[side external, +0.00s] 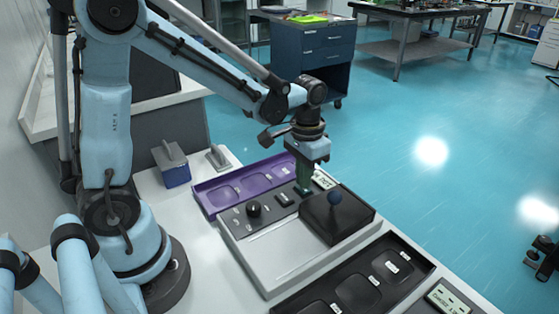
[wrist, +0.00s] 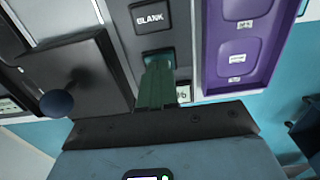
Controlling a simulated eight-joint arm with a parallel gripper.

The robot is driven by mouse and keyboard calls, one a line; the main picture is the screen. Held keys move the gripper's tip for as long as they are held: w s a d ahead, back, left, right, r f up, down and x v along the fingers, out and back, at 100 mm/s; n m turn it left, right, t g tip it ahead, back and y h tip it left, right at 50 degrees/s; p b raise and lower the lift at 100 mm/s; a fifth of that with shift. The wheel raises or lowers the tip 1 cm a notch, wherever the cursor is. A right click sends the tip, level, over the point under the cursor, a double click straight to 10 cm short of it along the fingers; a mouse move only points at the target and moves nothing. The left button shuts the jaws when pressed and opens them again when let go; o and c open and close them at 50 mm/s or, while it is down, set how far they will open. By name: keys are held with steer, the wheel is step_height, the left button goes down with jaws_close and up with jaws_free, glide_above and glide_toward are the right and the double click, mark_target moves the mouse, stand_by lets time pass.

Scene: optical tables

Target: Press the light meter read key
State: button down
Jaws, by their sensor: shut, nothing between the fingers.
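The light meter (side external: 262,255) is a pale grey instrument on the bench with a dark control panel. A key marked BLANK (wrist: 150,17) shows in the wrist view, and a dark key (side external: 285,199) shows on the panel in the side view. My gripper (side external: 303,189) points down over the panel's far end. In the wrist view its green fingers (wrist: 159,58) are shut and empty, with the tips over a dark recess or key just beyond BLANK. They hide most of that spot, so I cannot read its label or tell whether they touch it.
A black lid with a blue ball knob (side external: 335,197) stands close beside my gripper. A small display (side external: 323,179) is behind my fingers. A purple tray (side external: 230,187) lies along one side and a black tray (side external: 365,285) along the other. A black dial (side external: 254,209) rises from the panel.

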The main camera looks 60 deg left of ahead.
steer(key=shift+f, duration=0.5)
steer(key=shift+r, duration=0.1)
stand_by(0.5)
step_height(320, 180, up, 8)
stand_by(0.9)
steer(key=s+r+t, duration=0.1)
steer(key=s+t, duration=0.6)
steer(key=shift+s+d, duration=0.15)
steer(key=shift+d, duration=0.25)
